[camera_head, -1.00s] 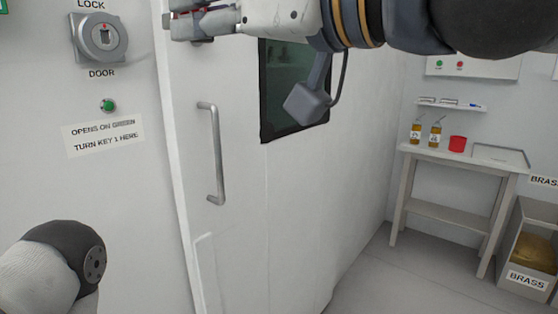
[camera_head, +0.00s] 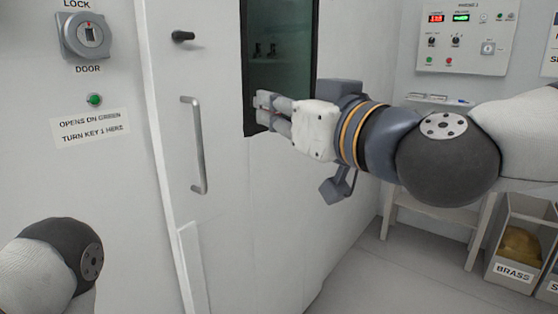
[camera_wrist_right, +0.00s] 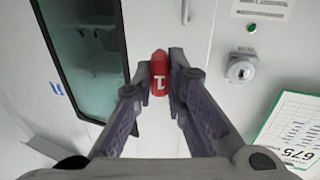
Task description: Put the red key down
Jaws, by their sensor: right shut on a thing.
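The red key (camera_wrist_right: 158,86) is between the fingertips of my right gripper (camera_wrist_right: 160,76) in the right wrist view, its red body marked with a 1. The gripper is shut on it. In the head view my right gripper (camera_head: 263,109) points left in front of the cabinet door's dark window, and the key there is too small to make out clearly. The door lock (camera_head: 85,36) is on the wall at upper left, apart from the gripper. My left gripper is out of view; only part of my left arm shows at lower left.
The white door has a bar handle (camera_head: 196,145) and a dark knob (camera_head: 183,36). A green button (camera_head: 95,100) sits below the lock. A control panel (camera_head: 465,35) is at upper right. My right arm hides most of the side table (camera_head: 440,214). A brass bin (camera_head: 513,272) stands at right.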

